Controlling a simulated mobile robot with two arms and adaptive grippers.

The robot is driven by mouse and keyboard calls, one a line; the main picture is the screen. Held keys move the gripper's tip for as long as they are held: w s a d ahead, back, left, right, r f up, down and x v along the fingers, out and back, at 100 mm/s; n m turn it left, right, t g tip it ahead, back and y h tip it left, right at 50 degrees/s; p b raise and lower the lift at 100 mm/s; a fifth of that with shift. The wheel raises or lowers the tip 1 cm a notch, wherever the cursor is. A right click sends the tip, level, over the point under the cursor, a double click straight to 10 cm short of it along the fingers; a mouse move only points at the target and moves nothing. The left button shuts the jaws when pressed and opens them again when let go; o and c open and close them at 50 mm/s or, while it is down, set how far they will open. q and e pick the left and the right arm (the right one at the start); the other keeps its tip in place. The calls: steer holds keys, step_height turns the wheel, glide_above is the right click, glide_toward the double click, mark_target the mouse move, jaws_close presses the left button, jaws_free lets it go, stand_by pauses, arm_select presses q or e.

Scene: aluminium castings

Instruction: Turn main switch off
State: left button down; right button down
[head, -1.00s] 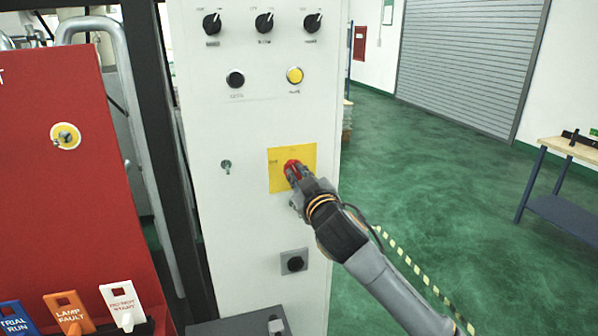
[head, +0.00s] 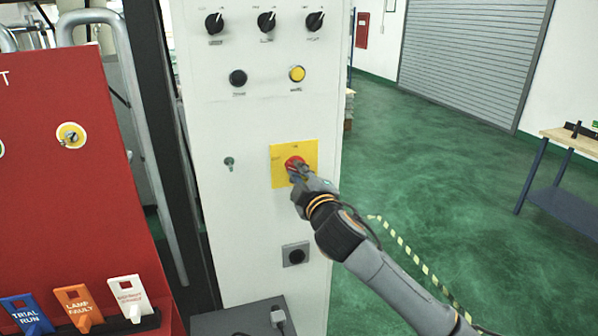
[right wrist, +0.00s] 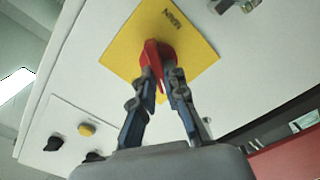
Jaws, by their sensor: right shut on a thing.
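The main switch is a red handle (head: 294,162) on a square yellow plate (head: 309,150), mounted on the white cabinet front. My right gripper (head: 297,172) reaches it from the lower right, and its fingers partly cover the handle. In the right wrist view, the red handle (right wrist: 153,54) sits between the two fingers of the gripper (right wrist: 161,78), which is shut on it. The yellow plate (right wrist: 128,60) appears tilted there, with lettering that reads MAIN. The exact handle angle is hard to tell. My left gripper is not in view.
The cabinet (head: 250,215) also carries several black knobs, a yellow button (head: 297,74), a key switch (head: 229,163) and a lower black knob (head: 295,255). A red panel (head: 75,210) with coloured tags stands left. Open green floor lies right, with a workbench (head: 570,139).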

steer(key=shift+f, duration=0.1)
stand_by(0.3)
steer(key=c, duration=1.4)
jaws_free()
steer(key=shift+s, duration=0.15)
steer(key=v, duration=1.1)
steer(key=shift+s+d, duration=0.15)
steer(key=shift+s, duration=0.2)
